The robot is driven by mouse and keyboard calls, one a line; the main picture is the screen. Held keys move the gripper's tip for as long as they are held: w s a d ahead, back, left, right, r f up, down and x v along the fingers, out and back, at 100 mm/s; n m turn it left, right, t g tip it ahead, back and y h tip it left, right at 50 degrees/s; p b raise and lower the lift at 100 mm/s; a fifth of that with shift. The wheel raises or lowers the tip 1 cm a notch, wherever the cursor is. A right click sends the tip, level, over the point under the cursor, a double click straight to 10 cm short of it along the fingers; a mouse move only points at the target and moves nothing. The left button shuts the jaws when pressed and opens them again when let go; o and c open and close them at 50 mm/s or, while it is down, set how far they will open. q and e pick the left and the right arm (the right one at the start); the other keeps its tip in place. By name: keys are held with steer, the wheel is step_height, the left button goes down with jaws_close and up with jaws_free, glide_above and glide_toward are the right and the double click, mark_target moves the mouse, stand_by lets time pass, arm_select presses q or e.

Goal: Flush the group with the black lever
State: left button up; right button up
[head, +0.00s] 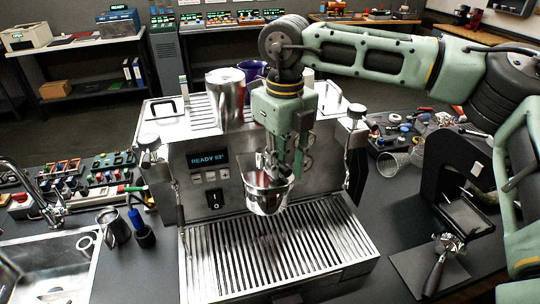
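The steel espresso machine (200,155) stands on the dark counter, its display lit "READY 93°". A chrome bell-shaped group (267,195) sticks out of its front above the slatted drip tray (270,250). My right gripper (284,160) points down in front of the machine, its fingers right at the top of the group. No black lever is clearly visible at the group; the gripper covers that area. Whether the fingers touch or hold anything there cannot be told. A black rocker switch (214,199) is on the front panel. My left gripper is not in view.
A steel canister (225,97) and a purple cup (251,70) stand on the machine. Steam wands hang at both sides. A portafilter (442,258) lies on the right mat.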

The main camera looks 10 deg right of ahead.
steer(key=shift+s+a+m, duration=0.15)
steer(key=shift+a+m, duration=0.55)
steer(key=shift+m, duration=0.35)
steer(key=shift+s+a+m, duration=0.15)
steer(key=shift+a+m, duration=0.55)
steer(key=shift+m, duration=0.35)
steer(key=shift+a+m, duration=0.85)
steer(key=shift+m, duration=0.35)
steer(key=shift+w+a+m, duration=0.3)
steer(key=shift+a+m, duration=0.45)
steer(key=shift+m, duration=0.45)
